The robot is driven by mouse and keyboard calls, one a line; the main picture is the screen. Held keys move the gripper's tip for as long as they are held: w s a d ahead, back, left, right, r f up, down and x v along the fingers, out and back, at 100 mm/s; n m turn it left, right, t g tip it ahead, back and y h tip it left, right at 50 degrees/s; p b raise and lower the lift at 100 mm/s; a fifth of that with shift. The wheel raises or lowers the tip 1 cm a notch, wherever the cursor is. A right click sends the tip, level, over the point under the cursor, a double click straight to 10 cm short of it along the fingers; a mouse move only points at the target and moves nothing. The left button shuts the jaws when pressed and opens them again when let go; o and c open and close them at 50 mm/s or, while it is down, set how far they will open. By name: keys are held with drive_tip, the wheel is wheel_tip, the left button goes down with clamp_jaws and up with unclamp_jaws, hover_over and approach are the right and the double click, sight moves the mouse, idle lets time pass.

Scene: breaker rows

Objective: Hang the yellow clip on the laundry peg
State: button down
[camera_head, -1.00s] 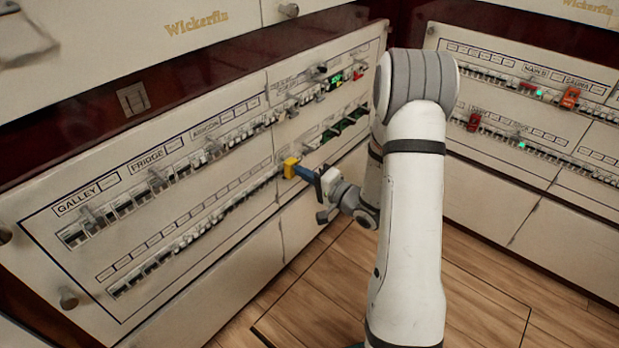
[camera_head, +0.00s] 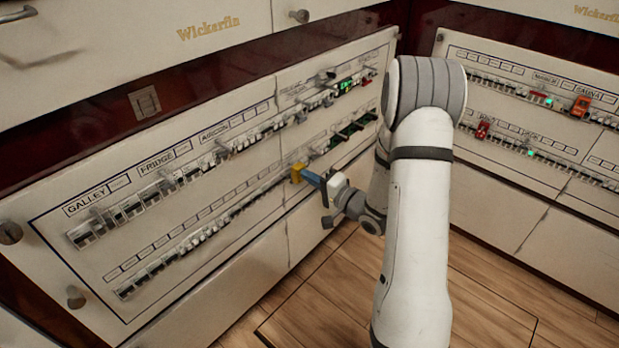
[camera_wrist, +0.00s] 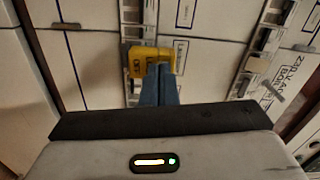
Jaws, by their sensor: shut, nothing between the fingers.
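A small yellow clip (camera_head: 297,173) sits at the lower breaker row of the left panel, close to the seam between its two sections. In the wrist view the yellow clip (camera_wrist: 141,60) lies against a breaker row, with dark marks on its face. My gripper (camera_head: 307,176) is shut, with its blue fingertips right at the clip. In the wrist view the blue fingers (camera_wrist: 158,78) are together and overlap the clip's right part, with nothing seen between them. Whether they touch it I cannot tell. I cannot make out a label or peg for laundry.
The left panel (camera_head: 60,255) has two breaker rows, with labels such as GALLEY, FRIDGE and AIRCON. The right panel (camera_head: 500,185) carries an orange clip (camera_head: 580,107) and a red clip (camera_head: 482,130). The wooden floor (camera_head: 300,315) is clear.

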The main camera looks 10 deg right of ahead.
drive_tip(key=p+v, duration=0.2)
drive_tip(key=v, duration=0.8)
drive_tip(key=shift+s, duration=0.15)
idle(0.4)
drive_tip(key=d+r+n+g+h+p, duration=0.25)
drive_tip(key=r+h+p, duration=0.35)
drive_tip(key=r+p, duration=0.55)
drive_tip(key=d+r+n+g+h+p, duration=0.1)
drive_tip(key=r+n+g+h+p, duration=0.2)
drive_tip(key=r+h+p, duration=0.8)
drive_tip(key=s+a+r+n+g+y+p, duration=0.1)
drive_tip(key=s+a+r+g+y+p, duration=0.2)
drive_tip(key=s+r, duration=0.7)
drive_tip(key=s+a+r+n+g+y+p, duration=0.2)
drive_tip(key=s+a+r+p, duration=0.4)
drive_tip(key=s+r, duration=0.4)
wheel_tip(320, 180, up, 3)
drive_tip(key=shift+a+g+y+p, duration=0.25)
drive_tip(key=shift+g+y+p, duration=0.05)
drive_tip(key=shift+g+y, duration=0.45)
drive_tip(key=shift+s, duration=0.1)
